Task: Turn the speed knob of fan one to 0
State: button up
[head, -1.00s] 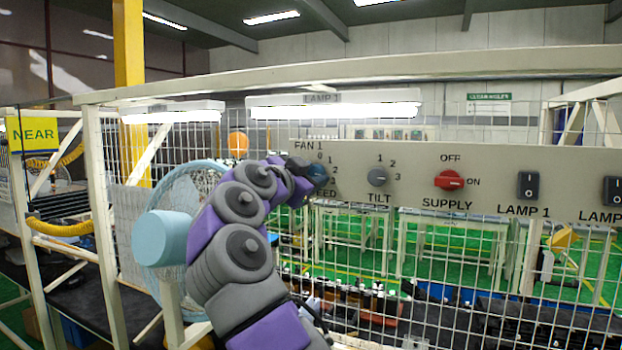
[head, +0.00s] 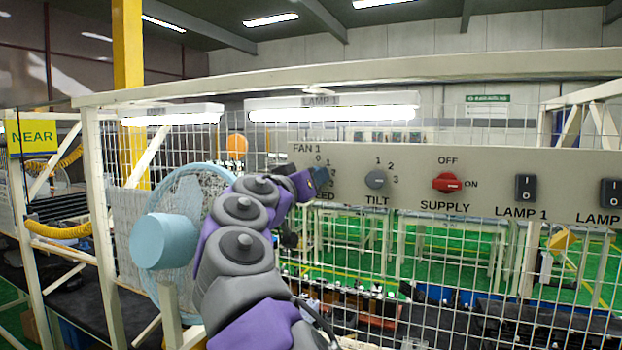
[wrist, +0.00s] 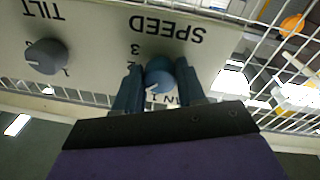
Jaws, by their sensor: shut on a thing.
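The round blue speed knob (wrist: 160,76) of fan one is on the beige control panel (head: 415,165). In the wrist view, which shows the panel upside down, my gripper (wrist: 161,84) has one finger on each side of the knob and is shut on it. A white mark shows on the knob's lower edge, close to the printed scale; the fingers hide part of the scale, so its exact setting is unclear. In the head view my gripper (head: 320,178) is at the panel's left end under the FAN 1 label and covers most of the knob.
The grey tilt knob (head: 376,180) is just right of the speed knob. The red supply switch (head: 448,182) and black lamp 1 switch (head: 525,188) are farther right. A light blue fan (head: 165,240) stands left of my arm. Wire mesh (head: 450,260) lies below the panel.

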jog(key=n+p, duration=0.1)
jog(key=n, duration=0.1)
jog(key=n+p, duration=0.2)
jog(key=n, duration=0.1)
jog(key=n+y+p, duration=0.1)
jog(key=n, duration=0.2)
jog(key=shift+s+r+t, duration=0.15)
jog(key=shift+r+t, duration=0.15)
jog(key=shift+t, duration=0.1)
jog(key=n+p, duration=0.3)
jog(key=n, duration=0.1)
jog(key=shift+y, duration=0.4)
jog(key=shift+f+n+p, duration=0.25)
jog(key=shift+n+p, duration=0.4)
jog(key=shift+n, duration=0.25)
jog(key=shift+f, duration=0.1)
jog(key=o, duration=1.1)
jog(key=shift+a, duration=0.25)
jog(key=shift+c, duration=0.2)
jog(key=shift+s, duration=0.1)
